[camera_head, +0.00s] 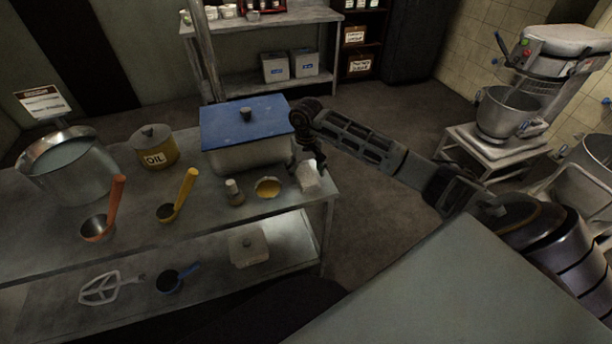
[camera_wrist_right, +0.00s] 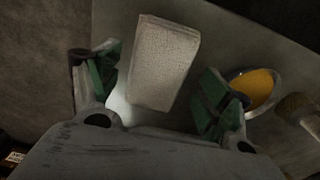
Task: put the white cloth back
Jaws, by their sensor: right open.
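The white cloth (camera_head: 308,177) lies on the metal table (camera_head: 70,235) near its right end. In the right wrist view the white cloth (camera_wrist_right: 160,62) is a pale, folded block between the spread green-padded fingers. My right gripper (camera_head: 306,160) is above the cloth and open; its fingers also show in the right wrist view (camera_wrist_right: 152,80). A gap shows between the cloth and the finger on each side. My left gripper is not in view.
Next to the cloth are a yellow-filled bowl (camera_head: 267,187) and a small brush-like item (camera_head: 234,192). A blue-lidded container (camera_head: 246,150) stands behind them. Orange (camera_head: 98,227) and yellow-handled (camera_head: 167,211) ladles lie further left.

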